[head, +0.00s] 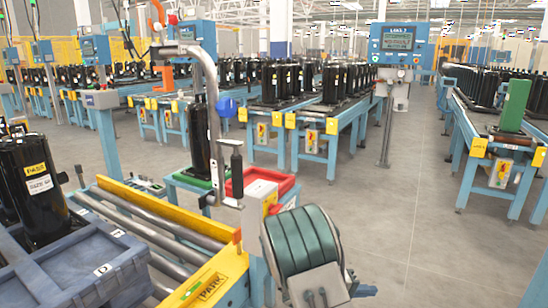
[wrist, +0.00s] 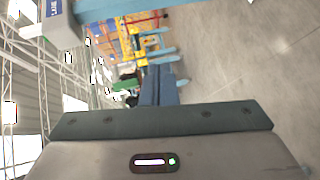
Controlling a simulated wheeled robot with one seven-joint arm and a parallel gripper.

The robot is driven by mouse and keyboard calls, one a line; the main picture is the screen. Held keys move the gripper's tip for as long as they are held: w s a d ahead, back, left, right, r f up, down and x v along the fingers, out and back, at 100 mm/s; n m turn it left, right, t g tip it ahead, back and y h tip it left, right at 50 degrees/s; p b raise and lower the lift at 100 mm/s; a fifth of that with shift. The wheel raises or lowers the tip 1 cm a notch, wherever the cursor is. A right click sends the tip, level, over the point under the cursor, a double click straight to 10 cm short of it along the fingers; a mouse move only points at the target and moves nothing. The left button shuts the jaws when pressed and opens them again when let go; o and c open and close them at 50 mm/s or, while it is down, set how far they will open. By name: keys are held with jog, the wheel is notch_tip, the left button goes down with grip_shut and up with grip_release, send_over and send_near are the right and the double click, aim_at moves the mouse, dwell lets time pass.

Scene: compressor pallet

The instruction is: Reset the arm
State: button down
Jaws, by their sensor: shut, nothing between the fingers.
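My gripper (wrist: 158,72) shows in the wrist view, its two dark fingers pressed together with nothing between them. They point away from the grey gripper body and its dark bar. Open floor and blurred factory equipment lie beyond the fingers, and nothing touches them. In the head view a green ribbed part with a grey end stands at the bottom centre, probably my arm; the fingers cannot be made out there.
A black compressor (head: 38,185) labelled PASS stands by a blue-grey crate (head: 95,275) at left. A roller conveyor with a yellow PARK edge (head: 215,285), a curved metal handle (head: 208,75) and a red tray (head: 268,180) are near. Grey floor (head: 400,220) is clear at right.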

jog(key=s+a+r+y+p, duration=0.3)
jog(key=s+r+y, duration=0.2)
jog(key=s+r, duration=0.3)
jog(key=s+a+r+m+y+p, duration=0.1)
jog(key=s+a+r+y+p, duration=0.2)
jog(key=s+r, duration=0.4)
jog(key=s+a+r+y+p, duration=0.4)
jog(key=s+r+y, duration=0.3)
jog(key=s+r, duration=0.1)
jog(key=shift+s+r+m, duration=0.3)
jog(key=shift+s+r, duration=0.05)
jog(key=shift+s, duration=0.5)
